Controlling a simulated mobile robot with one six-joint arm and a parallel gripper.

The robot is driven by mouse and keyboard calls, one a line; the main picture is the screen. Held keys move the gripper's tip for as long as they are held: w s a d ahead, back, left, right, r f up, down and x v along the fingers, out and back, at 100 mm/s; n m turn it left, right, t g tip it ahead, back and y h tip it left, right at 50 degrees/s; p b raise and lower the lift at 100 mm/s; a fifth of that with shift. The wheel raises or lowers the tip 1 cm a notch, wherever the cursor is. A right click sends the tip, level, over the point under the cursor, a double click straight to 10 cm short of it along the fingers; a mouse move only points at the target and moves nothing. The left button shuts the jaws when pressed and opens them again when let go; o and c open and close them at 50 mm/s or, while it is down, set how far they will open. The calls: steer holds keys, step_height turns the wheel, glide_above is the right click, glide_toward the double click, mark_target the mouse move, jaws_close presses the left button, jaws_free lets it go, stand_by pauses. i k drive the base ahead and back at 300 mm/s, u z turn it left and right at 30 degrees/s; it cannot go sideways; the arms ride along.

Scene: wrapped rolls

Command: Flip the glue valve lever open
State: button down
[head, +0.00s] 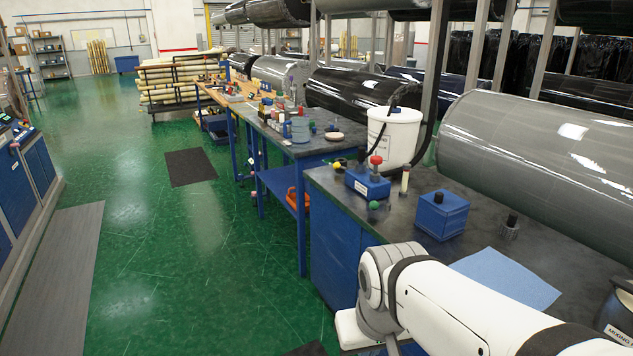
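A white bucket (393,138) with a lid and a dark hose stands at the far left part of the near dark workbench (580,270). In front of it is a blue box (366,184) with a red knob (376,160) standing up from it. A yellow ball knob (337,165) and a green ball knob (373,205) show close by. I cannot tell which of these, if any, is the glue valve lever. My white arm crosses the lower right of the head view, over the bench's front edge. My gripper is out of the picture.
A second blue box (441,214) with a black knob stands on the bench, with a blue sheet (505,278) to its right. A large grey wrapped roll (540,170) hangs behind. A dark-rimmed container (618,312) is at the right edge. Green floor (200,250) is open left.

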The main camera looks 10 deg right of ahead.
mark_target(373, 204)
steer(key=u, duration=0.05)
steer(key=i, duration=1.6)
steer(key=z, duration=0.55)
steer(key=k, duration=0.75)
steer(key=z, duration=0.1)
steer(key=i, duration=0.9)
steer(key=u, duration=0.05)
